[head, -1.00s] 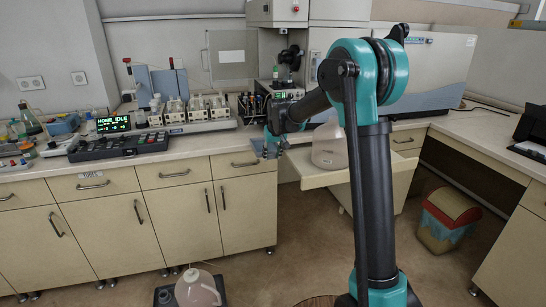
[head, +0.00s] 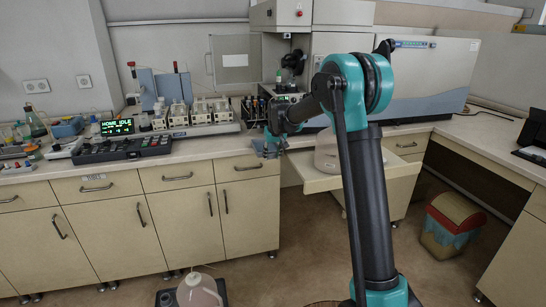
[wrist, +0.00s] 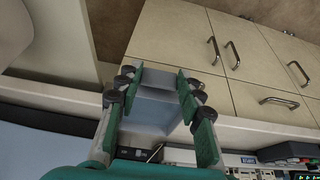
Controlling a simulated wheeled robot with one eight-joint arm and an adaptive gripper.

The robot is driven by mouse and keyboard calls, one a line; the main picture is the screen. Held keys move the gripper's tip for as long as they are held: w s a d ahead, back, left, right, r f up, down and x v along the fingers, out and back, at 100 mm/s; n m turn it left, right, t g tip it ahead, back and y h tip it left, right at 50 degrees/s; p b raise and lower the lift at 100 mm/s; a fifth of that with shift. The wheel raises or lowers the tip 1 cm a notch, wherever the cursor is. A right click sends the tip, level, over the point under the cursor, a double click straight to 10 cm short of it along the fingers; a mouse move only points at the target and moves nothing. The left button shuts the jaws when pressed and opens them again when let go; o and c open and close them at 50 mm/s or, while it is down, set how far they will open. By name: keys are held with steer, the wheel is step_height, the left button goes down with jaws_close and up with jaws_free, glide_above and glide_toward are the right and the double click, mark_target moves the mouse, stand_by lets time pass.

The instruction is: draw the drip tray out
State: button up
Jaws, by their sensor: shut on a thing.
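My gripper (wrist: 160,86) is shut on a pale grey-blue, box-like piece, which I take to be the drip tray (wrist: 155,108). In the wrist view the tray lies between the two green fingers, and its faces show both between and beyond them. In the head view my gripper (head: 270,146) is small, at the counter's front edge where the cabinets end. The tray is too small and too covered there to make out clearly, and I cannot tell how much of it is still inside its seat.
The spectrometer (head: 420,75) stands on the counter behind my arm. A pull-out shelf (head: 325,180) holds a large translucent jug (head: 327,155). A keypad unit (head: 120,150) lies left on the counter. A red-lidded bin (head: 450,225) and another jug (head: 200,292) stand on the floor.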

mark_target(270, 152)
steer(key=shift+w+a+f, duration=0.1)
steer(key=shift+w+a, duration=0.2)
steer(key=shift+w, duration=0.6)
steer(key=shift+w+a+f, duration=0.1)
steer(key=shift+w+a, duration=0.15)
steer(key=shift+w, duration=0.6)
steer(key=shift+r, duration=2.05)
